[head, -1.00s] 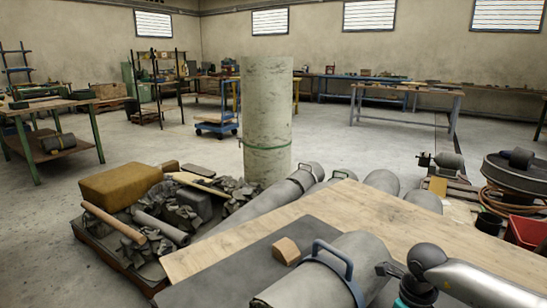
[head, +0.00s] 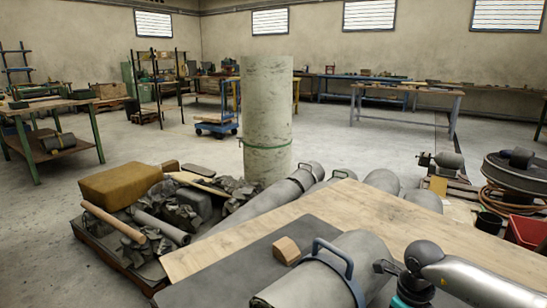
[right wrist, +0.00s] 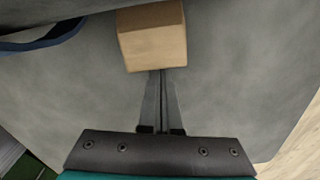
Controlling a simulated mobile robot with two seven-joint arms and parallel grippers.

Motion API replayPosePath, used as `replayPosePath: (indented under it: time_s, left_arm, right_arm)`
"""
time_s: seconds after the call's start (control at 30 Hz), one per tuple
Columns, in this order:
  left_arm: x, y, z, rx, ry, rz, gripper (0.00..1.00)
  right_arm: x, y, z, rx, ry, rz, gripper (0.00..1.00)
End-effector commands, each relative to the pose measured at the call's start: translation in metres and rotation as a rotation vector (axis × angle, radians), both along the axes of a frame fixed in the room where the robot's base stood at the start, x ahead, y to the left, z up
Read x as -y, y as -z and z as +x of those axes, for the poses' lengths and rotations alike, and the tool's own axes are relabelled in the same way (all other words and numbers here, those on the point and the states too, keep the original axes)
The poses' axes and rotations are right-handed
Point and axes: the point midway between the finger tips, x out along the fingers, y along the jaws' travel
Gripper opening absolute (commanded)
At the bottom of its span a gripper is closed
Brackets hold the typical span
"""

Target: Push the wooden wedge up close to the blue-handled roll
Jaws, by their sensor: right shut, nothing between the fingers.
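The roll with the blue handle (head: 372,257) lies on the dark mat at the front of the table. One wooden wedge (head: 286,250) sits on the mat, left of the roll. My right gripper (head: 378,267) is low at the roll's right side, shut and empty. In the right wrist view a wooden wedge (right wrist: 153,38) is straight ahead of my shut fingertips (right wrist: 167,72), which meet its near edge; contact is unclear. It seems to be on my gripper's side of the roll, hidden in the head view. Part of the blue handle (right wrist: 40,42) shows upper left.
The dark mat (head: 220,268) lies on a pale wooden tabletop (head: 420,227). Left of the table is a low pallet with a brown cushion (head: 120,183) and rubble. A tall grey column (head: 266,120) stands behind. A red bin (head: 527,232) is at right.

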Motion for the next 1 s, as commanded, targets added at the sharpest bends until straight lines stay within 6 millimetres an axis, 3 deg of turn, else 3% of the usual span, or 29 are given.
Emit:
replayPosePath:
  time_s: [1.0]
  left_arm:
    - [0.000,0.008,0.000,0.001,-0.001,-0.001,0.97]
  right_arm:
    - [-0.011,0.000,0.012,0.001,-0.001,0.000,0.00]
